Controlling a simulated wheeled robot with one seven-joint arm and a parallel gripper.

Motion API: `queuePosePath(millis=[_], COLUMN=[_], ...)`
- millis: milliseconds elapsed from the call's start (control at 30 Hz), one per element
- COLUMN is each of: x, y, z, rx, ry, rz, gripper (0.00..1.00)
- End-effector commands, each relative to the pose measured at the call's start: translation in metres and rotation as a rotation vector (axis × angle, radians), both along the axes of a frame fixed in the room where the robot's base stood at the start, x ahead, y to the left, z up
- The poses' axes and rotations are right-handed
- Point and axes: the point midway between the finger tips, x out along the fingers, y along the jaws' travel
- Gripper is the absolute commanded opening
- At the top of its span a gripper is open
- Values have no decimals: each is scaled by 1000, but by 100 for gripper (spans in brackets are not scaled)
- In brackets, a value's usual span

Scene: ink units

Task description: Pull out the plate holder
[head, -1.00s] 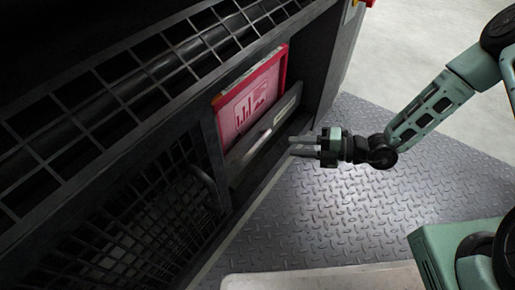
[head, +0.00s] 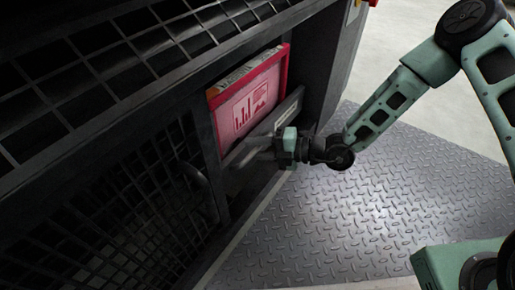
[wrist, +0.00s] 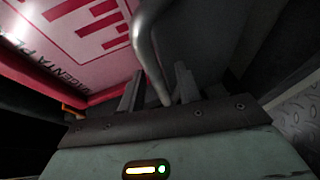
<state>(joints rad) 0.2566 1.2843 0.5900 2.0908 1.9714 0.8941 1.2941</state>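The plate holder (head: 247,112), a red-framed pink panel with dark red chart marks, stands in the dark machine's bay, behind a grey front panel (head: 290,109). In the wrist view the holder (wrist: 95,40) fills the upper left, with partly readable "MAGENTA PL" lettering. A curved grey handle bar (wrist: 146,45) runs down towards my gripper (wrist: 158,88). The two fingers stand apart, with the bar's lower end showing between them; whether they touch it I cannot tell. In the head view my gripper (head: 274,148) is at the grey panel, its fingertips hard to make out.
A mesh door (head: 125,215) with a curved handle (head: 203,190) is left of the bay. A grated ledge (head: 130,50) runs above. The diamond-plate floor (head: 350,225) to the right is clear.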

Motion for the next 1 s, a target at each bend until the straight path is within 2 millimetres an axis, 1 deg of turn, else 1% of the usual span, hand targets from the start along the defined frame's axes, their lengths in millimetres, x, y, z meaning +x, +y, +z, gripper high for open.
queuePosePath(millis=[33,67,100,133,167,400,567,767,1000], x=[0,0,0,0,0,-1,-6,-21,-49], y=[0,0,0,0,0,-1,-8,-28,-63], z=[0,0,0,0,0,1,3,7,7], rx=[0,0,0,0,0,-1,-2,-2,-1], ry=[0,0,0,0,0,0,1,5,6], rz=[0,0,0,0,0,0,0,-3,-4], gripper=[34,25,14,6,0,0,0,0,0])
